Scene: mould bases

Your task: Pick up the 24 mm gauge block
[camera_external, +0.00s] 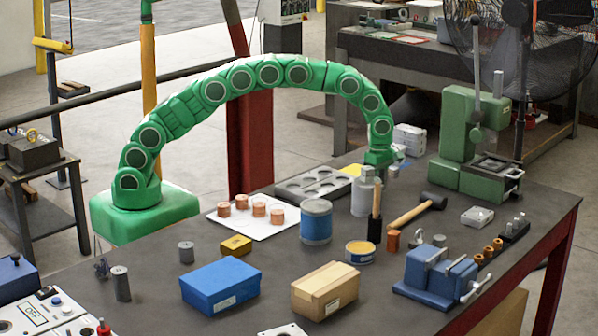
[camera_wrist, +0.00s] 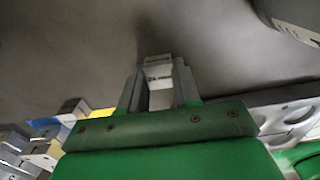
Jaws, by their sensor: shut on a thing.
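My gripper (camera_wrist: 159,88) is shut on a small pale metal block (camera_wrist: 159,75) in the wrist view. Dark lettering on the block appears to read 24 mm. One finger is on each side of it, and the grey bench top lies beyond. In the external view my gripper (camera_external: 384,166) is low over the far part of the bench, behind a grey cylinder (camera_external: 363,198). The held block cannot be made out there. Several other labelled blocks (camera_wrist: 40,155) lie at the lower left of the wrist view.
A grey plate with round recesses (camera_external: 300,186) lies left of the gripper. A green press (camera_external: 465,150) stands to the right. A mallet (camera_external: 412,211), a blue tin (camera_external: 316,222) and a blue vise (camera_external: 435,276) are nearer.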

